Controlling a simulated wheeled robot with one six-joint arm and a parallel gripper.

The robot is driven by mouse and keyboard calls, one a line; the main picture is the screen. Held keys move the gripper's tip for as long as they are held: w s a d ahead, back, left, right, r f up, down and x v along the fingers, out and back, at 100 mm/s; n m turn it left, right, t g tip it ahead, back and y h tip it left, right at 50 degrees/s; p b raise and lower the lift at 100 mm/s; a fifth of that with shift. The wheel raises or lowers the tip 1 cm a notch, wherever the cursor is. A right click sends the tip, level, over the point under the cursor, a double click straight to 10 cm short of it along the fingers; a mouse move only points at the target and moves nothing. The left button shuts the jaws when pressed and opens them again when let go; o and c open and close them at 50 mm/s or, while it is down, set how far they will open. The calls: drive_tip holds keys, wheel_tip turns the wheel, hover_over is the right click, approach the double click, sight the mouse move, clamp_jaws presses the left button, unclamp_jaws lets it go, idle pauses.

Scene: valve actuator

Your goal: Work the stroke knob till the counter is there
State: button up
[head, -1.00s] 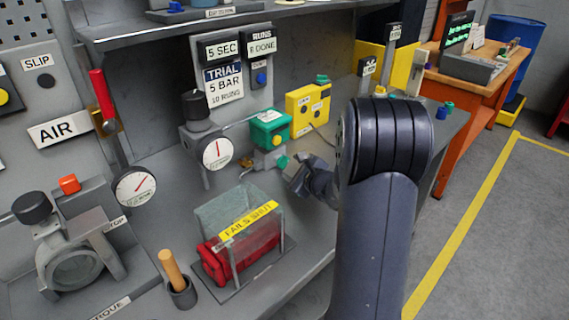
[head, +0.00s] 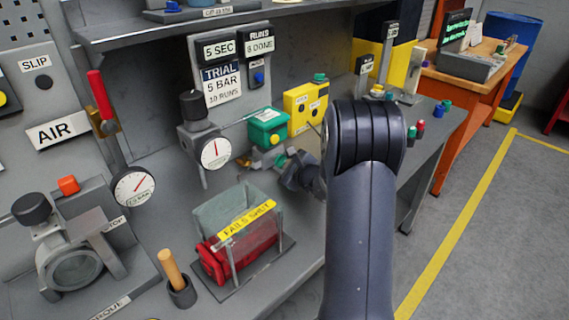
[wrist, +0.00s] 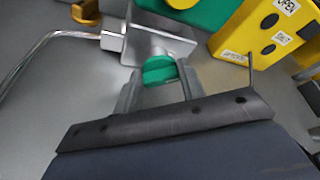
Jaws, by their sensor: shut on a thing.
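In the wrist view, my gripper (wrist: 160,88) is shut on a small green knob (wrist: 159,69) on the grey block below the green box. The same gripper (head: 285,158) shows in the head view beside that block, partly hidden by my own arm. The green box (head: 267,128) stands on the bench by the back wall. The counter (head: 260,45) is a dark display at the top right of the board; it seems to read 8 DONE, but the digit is blurred. A 5 SEC display (head: 219,50) sits beside it, above a TRIAL 5 BAR 10 RUNS label (head: 222,84).
A yellow box (head: 302,105) with labels stands right of the green box. A clear guard (head: 222,211) marked FAILS SHUT covers a red actuator (head: 210,262). A gauge (head: 215,150) is at left of the green box, and a metal tube (wrist: 40,52) runs close to the gripper.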

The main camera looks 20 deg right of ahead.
drive_tip(key=shift+c, duration=0.7)
drive_tip(key=shift+r+p, duration=0.1)
drive_tip(key=shift+p, duration=0.35)
drive_tip(key=shift+d+r+m+g+y+p, duration=0.15)
drive_tip(key=shift+m+g+y+p, duration=0.25)
drive_tip(key=shift+m+p, duration=0.55)
drive_tip(key=m+y+p, duration=0.1)
drive_tip(key=m+p, duration=0.1)
drive_tip(key=shift+w+d+p, duration=0.1)
drive_tip(key=shift+d+p, duration=0.05)
drive_tip(key=shift+p, duration=0.25)
drive_tip(key=shift+m+g+y+p, duration=0.4)
drive_tip(key=shift+m+y+p, duration=0.2)
drive_tip(key=shift+m+p, duration=0.05)
drive_tip(key=shift+o, duration=0.2)
drive_tip(key=o, duration=0.7)
